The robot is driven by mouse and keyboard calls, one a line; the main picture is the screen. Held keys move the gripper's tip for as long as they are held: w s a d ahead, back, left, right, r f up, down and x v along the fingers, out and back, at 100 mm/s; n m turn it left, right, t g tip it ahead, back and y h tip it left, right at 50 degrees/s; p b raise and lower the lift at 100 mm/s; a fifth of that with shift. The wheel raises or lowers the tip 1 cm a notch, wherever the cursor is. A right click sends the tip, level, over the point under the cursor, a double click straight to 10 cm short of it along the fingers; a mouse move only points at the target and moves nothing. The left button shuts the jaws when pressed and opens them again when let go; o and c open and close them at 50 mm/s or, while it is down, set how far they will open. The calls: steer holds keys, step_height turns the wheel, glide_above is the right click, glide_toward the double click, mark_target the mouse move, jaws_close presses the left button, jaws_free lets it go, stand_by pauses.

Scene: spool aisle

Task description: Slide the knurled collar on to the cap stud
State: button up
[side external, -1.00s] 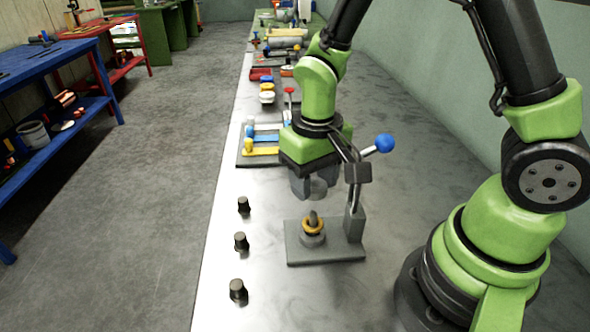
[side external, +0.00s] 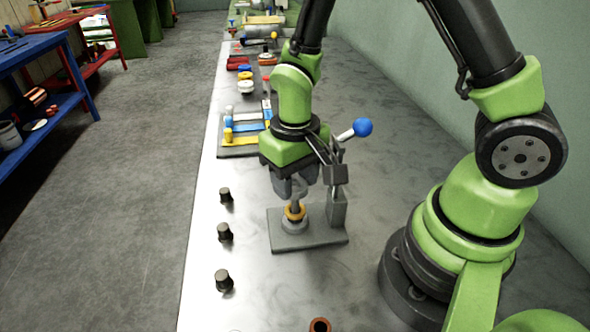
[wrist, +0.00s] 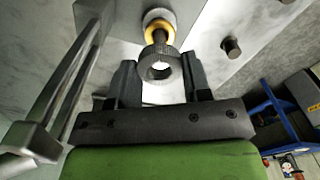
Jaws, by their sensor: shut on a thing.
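The knurled collar (wrist: 157,67) is a short grey ring held between the two dark jaws of my gripper (wrist: 160,80) in the wrist view. In the side view my gripper (side external: 293,188) points down just above the cap stud (side external: 295,205). The stud stands upright from a grey round cap (side external: 294,226), with a yellow ring (side external: 291,216) around its foot. In the wrist view the stud (wrist: 160,38) shows just beyond the collar's edge. The jaws partly hide the collar in the side view, and I cannot tell whether the stud tip is inside it.
The cap sits on a grey plate (side external: 310,238) with an upright post (side external: 337,207) and a blue-ball lever (side external: 362,127) close right of my gripper. Several black knobs (side external: 224,232) stand to the left. A reddish ring-shaped part (side external: 320,325) shows at the bottom edge.

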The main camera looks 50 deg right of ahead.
steer(key=shift+f, duration=2)
steer(key=o, duration=1)
steer(key=shift+r, duration=0.1)
step_height(320, 180, up, 10)
